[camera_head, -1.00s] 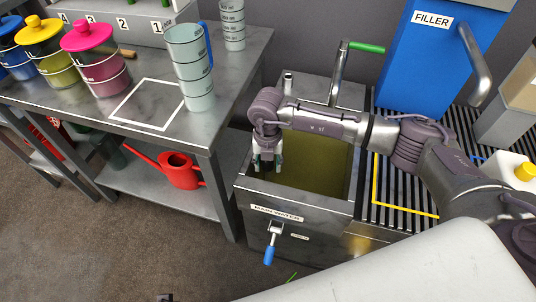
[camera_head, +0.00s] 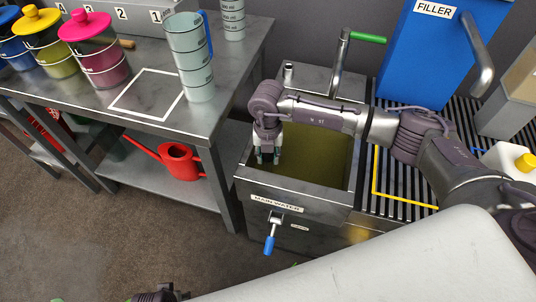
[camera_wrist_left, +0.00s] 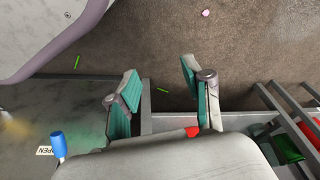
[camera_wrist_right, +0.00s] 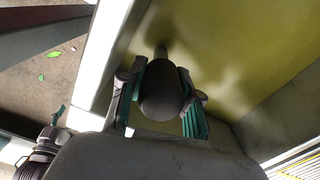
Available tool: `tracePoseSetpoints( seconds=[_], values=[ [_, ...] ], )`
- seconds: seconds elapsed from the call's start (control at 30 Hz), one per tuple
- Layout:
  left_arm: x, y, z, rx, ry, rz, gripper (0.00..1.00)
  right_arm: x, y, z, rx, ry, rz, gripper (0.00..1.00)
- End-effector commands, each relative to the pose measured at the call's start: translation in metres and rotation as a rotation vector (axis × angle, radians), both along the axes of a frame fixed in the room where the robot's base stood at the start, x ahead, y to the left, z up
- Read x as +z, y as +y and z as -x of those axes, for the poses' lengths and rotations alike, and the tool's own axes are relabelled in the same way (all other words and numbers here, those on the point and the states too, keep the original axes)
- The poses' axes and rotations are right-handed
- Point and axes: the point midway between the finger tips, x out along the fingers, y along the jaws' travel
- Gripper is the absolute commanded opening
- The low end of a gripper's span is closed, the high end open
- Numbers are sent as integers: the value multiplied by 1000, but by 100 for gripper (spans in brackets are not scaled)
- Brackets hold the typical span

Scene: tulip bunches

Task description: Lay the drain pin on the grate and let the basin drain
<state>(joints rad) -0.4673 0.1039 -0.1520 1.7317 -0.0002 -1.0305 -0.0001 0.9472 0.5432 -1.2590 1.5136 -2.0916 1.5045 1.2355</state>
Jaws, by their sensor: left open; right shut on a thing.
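My right gripper (camera_head: 268,156) is over the left part of the basin (camera_head: 300,196), which holds murky yellow-green water (camera_head: 320,150). In the right wrist view it is shut on the drain pin, a dark rounded knob (camera_wrist_right: 162,92) with a narrower part beyond it; its far end is unclear against the water. The grate (camera_head: 405,200), black and slatted, lies right of the basin, with a yellow line marked on it. My left gripper (camera_wrist_left: 160,78) is open and empty over the floor in the left wrist view.
The blue filler tank (camera_head: 428,60) and a white jug with a yellow cap (camera_head: 510,160) stand by the grate. A blue-handled lever (camera_head: 270,243) sticks out from the basin's front. The left bench holds a tall measuring jug (camera_head: 190,60) and lidded pots.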

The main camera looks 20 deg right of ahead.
Motion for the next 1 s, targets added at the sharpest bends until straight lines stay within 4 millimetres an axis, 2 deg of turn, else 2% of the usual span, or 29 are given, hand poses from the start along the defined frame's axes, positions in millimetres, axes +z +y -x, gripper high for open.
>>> tracePoseSetpoints(
  seconds=[1.0],
  values=[
    [-15, 1, 7, -2, 12, -3, 50, 7, 0, -1, 0, -2, 0, 0]
  ],
)
